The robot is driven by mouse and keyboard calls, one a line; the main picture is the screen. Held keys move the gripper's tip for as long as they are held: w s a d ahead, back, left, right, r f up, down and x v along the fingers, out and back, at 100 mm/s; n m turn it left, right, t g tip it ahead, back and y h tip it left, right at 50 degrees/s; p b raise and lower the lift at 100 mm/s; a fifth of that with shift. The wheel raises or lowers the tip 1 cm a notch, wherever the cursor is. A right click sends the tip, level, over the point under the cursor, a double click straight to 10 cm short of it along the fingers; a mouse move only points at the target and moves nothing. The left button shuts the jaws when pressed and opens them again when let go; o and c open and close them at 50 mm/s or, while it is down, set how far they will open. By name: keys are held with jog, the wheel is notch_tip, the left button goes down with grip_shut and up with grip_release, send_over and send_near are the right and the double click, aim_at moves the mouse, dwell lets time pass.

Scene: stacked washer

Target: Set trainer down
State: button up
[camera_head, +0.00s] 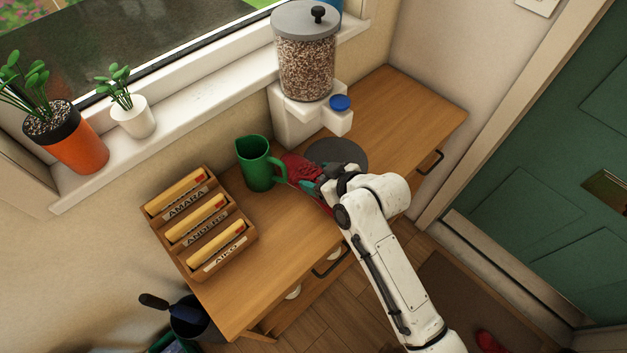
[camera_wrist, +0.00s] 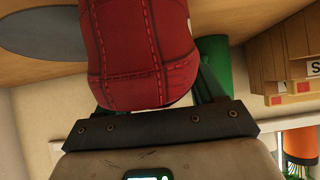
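The red trainer (camera_head: 297,168) is over the wooden cabinet top (camera_head: 283,232), between the green jug and the dark round mat. In the wrist view, the trainer's stitched red end (camera_wrist: 140,60) fills the space between my fingers. My gripper (camera_head: 318,187) appears shut on it, with a finger along each side. The trainer partly hides behind my wrist in the head view. I cannot tell whether its sole touches the cabinet top.
The green jug (camera_head: 258,163) stands close left of the trainer. The dark round mat (camera_head: 337,153) lies by the dispenser (camera_head: 305,65). Another red shoe (camera_head: 489,342) is on the floor. The cabinet's far right is clear.

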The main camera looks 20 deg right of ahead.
jog(key=c, duration=0.8)
